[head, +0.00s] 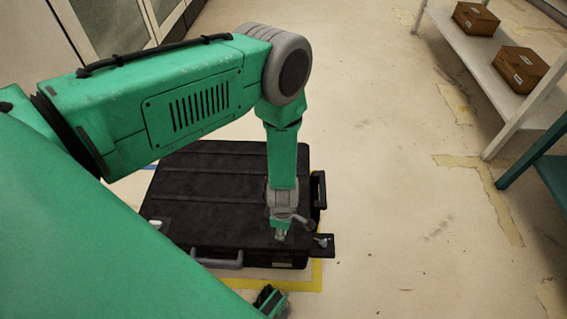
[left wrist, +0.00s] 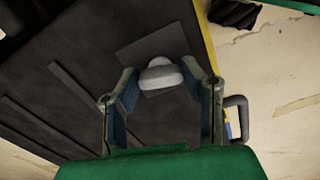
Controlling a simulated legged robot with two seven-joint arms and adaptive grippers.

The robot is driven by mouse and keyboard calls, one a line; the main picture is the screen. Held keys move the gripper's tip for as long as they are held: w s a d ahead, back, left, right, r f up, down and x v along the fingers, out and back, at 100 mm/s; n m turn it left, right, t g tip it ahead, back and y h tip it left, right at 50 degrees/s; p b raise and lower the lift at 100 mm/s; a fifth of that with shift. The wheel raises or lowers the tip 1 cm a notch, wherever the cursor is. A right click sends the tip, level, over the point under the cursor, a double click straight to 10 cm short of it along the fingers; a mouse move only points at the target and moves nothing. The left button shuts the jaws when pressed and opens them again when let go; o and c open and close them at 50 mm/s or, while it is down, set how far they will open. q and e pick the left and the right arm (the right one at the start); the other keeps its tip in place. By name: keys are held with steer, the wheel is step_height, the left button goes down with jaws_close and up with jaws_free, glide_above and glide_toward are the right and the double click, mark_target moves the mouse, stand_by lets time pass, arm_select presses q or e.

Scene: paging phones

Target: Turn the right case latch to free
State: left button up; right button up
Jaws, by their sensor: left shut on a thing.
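A black ribbed case (head: 205,190) lies on the floor, and its lid also shows in the left wrist view (left wrist: 60,65). My left arm reaches over it from the left, with the gripper (head: 281,234) pointing down at its front right corner. In the left wrist view the two fingers of my left gripper (left wrist: 165,88) stand on either side of the right case latch (left wrist: 161,76), a pale grey rounded knob on a dark plate. The gripper is shut on this latch. In the head view my gripper largely hides it.
A grey carry handle (head: 219,259) is on the case's front side. A small pale fitting (head: 155,225) sits at the front left. Yellow tape (head: 316,275) marks the floor around the case. A white shelf (head: 492,75) with brown boxes stands at right. The floor between is clear.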

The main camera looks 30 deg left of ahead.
arm_select(q)
steer(key=m, duration=0.4)
steer(key=shift+a+m, duration=0.15)
steer(key=shift+m, duration=0.15)
steer(key=m, duration=0.3)
steer(key=shift+m, duration=0.3)
steer(key=m, duration=0.4)
steer(key=shift+w, duration=0.1)
steer(key=shift+w+m, duration=0.1)
steer(key=shift+m, duration=1.4)
steer(key=shift+w, duration=0.1)
steer(key=o, duration=1.1)
steer(key=shift+p, duration=0.3)
steer(key=shift+o, duration=0.2)
steer(key=shift+s, duration=0.2)
